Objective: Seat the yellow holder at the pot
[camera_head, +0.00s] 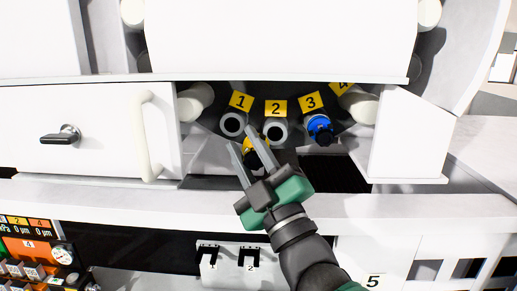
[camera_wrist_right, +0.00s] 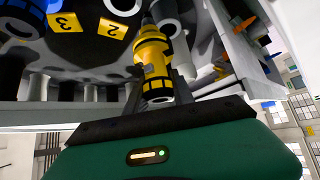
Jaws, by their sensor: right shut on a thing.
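The yellow holder (camera_head: 256,150) shows in part behind the fingers of my right gripper (camera_head: 243,140). It lies just below the pots labelled 1 (camera_head: 233,123) and 2 (camera_head: 275,130). In the right wrist view the yellow holder (camera_wrist_right: 153,63), with black bands, stands slightly tilted, and my right gripper is shut on it. Its far end is close to a grey pot ring (camera_wrist_right: 168,26); I cannot tell whether they touch. Pots 1 and 2 show open, empty-looking mouths. My left gripper is not in view.
A blue holder (camera_head: 319,127) sits at the pot labelled 3. White machine panels stand on both sides of the opening, with a door handle (camera_head: 148,138) at left. A white ledge (camera_head: 120,195) runs below. A white rack (camera_head: 240,267) with dark slots is lower down.

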